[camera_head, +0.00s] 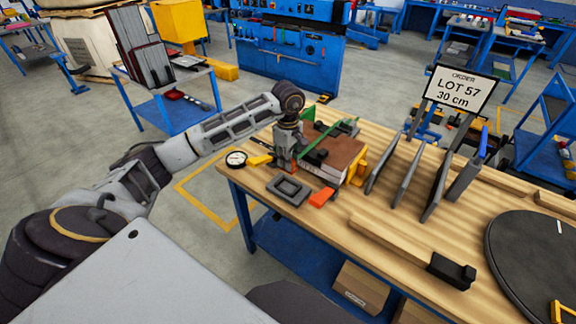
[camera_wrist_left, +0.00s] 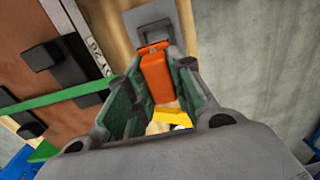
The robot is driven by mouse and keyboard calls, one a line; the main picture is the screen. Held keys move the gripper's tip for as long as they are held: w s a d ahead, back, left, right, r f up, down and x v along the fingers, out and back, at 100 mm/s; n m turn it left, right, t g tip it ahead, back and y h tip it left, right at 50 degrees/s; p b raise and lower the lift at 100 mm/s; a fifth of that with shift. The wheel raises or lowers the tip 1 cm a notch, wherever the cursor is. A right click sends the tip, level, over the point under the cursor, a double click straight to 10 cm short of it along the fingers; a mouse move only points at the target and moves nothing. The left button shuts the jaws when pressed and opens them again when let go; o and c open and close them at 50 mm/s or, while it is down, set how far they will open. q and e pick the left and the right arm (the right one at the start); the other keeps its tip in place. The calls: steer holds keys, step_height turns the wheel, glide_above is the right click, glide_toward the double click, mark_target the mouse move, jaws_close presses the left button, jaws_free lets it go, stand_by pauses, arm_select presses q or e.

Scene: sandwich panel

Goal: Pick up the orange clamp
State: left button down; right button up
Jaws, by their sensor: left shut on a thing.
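An orange piece that looks like the orange clamp (camera_wrist_left: 157,78) sits between the fingers of my left gripper (camera_wrist_left: 160,105) in the left wrist view. The fingers, with green inner pads, are closed on its sides. In the head view my left gripper (camera_head: 285,163) points down at the table's far left end, beside a brown book (camera_head: 338,150). There the gripper hides the held piece, and I cannot tell whether it touches the table. My right gripper is not in view.
A grey frame (camera_head: 288,190) lies close in front of the gripper. Another orange block (camera_head: 322,197) lies by the book's near corner. A round gauge (camera_head: 236,158) and a yellow piece (camera_head: 260,160) are to the left. Upright grey plates (camera_head: 408,168) stand to the right.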

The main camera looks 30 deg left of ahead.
arm_select(q)
steer(key=shift+r, duration=0.15)
stand_by(0.5)
steer(key=shift+r+p, duration=1.35)
steer(key=shift+r, duration=1.15)
steer(key=shift+f, duration=0.1)
